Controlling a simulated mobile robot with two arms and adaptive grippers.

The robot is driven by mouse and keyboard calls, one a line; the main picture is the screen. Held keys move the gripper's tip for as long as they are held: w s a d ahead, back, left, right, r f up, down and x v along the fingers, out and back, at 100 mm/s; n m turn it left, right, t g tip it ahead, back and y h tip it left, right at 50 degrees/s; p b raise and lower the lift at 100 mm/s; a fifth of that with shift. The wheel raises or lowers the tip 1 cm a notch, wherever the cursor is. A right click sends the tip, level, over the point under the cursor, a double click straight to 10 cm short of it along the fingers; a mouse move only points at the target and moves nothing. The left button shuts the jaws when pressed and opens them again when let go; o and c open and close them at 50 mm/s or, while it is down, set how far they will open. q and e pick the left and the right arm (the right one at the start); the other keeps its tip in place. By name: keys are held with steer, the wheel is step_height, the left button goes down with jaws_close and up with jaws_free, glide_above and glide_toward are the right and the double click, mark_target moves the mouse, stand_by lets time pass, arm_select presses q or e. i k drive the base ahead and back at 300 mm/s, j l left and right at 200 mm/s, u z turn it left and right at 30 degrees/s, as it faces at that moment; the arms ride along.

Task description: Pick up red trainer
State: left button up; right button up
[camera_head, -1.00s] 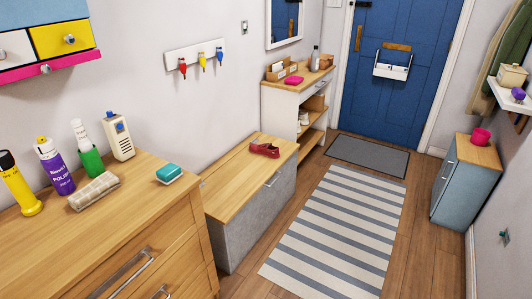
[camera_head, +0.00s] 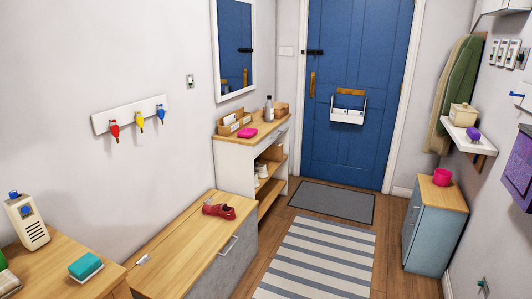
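The red trainer (camera_head: 219,211) lies on the wooden top of a low storage bench (camera_head: 178,243), near its far end. The bench stands against the left wall, between the drawer unit and the white shelf unit. Nothing covers the trainer. Neither of my grippers shows in the head view.
A white shelf unit (camera_head: 229,163) stands beyond the bench. A blue cabinet (camera_head: 431,232) stands at the right. The striped rug (camera_head: 318,258) lies on clear floor.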

mark_target(227, 213)
steer(key=i+l+z, duration=0.2)
steer(key=i, duration=0.8)
steer(key=i+l+z, duration=0.2)
steer(key=i, duration=0.75)
